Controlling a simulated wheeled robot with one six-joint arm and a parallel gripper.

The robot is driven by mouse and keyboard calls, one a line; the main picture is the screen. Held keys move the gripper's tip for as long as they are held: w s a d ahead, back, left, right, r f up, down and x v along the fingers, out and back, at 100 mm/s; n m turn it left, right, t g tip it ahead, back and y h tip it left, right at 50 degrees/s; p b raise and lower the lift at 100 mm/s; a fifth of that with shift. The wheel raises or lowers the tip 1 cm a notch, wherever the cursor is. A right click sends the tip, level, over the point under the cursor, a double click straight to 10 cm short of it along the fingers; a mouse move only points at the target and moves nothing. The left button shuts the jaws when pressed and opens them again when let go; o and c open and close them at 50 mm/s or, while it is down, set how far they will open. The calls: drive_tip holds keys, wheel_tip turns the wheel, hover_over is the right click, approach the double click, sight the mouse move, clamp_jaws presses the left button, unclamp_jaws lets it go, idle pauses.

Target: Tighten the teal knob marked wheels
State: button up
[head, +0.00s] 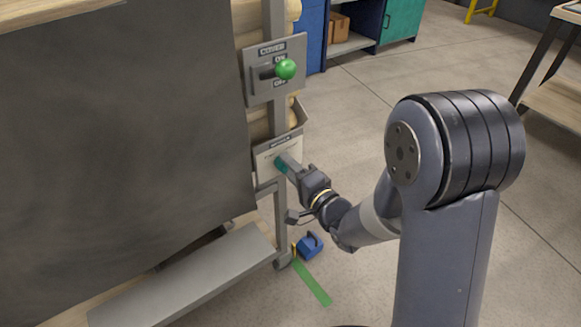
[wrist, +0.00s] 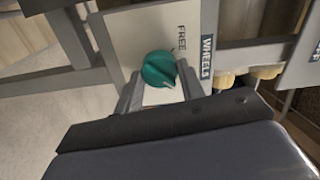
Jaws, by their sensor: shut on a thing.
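The teal knob (wrist: 158,70) sits on a pale plate (wrist: 132,35) labelled WHEELS, with the word FREE beside it. In the head view the knob (head: 281,165) shows at the end of my arm, on the lower plate of the grey post. My gripper (wrist: 160,92) has a finger on each side of the knob and is shut on it. The fingers partly cover the lower edge of the plate. The knob's pointer end faces down and right in the wrist view. Any marking under the fingers is hidden.
Above is a COVER plate (head: 258,88) with a green-ball lever (head: 286,69). A dark sheet (head: 120,130) covers the rack's left side. A grey step (head: 185,280) juts out low. A blue wheel block (head: 310,245) and green floor strip (head: 312,283) lie below.

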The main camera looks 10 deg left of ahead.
drive_tip(key=shift+m, duration=0.3)
drive_tip(key=o, duration=1)
drive_tip(key=p+v, duration=0.1)
drive_tip(key=v, duration=1)
drive_tip(key=shift+p, duration=0.3)
drive_tip(key=shift+w+a, duration=0.1)
drive_tip(key=shift+a, duration=0.05)
drive_tip(key=b+x, duration=0.1)
drive_tip(key=x, duration=0.9)
drive_tip(key=shift+w+a+b, duration=0.2)
drive_tip(key=shift+a+b, duration=0.05)
drive_tip(key=shift+b, duration=0.05)
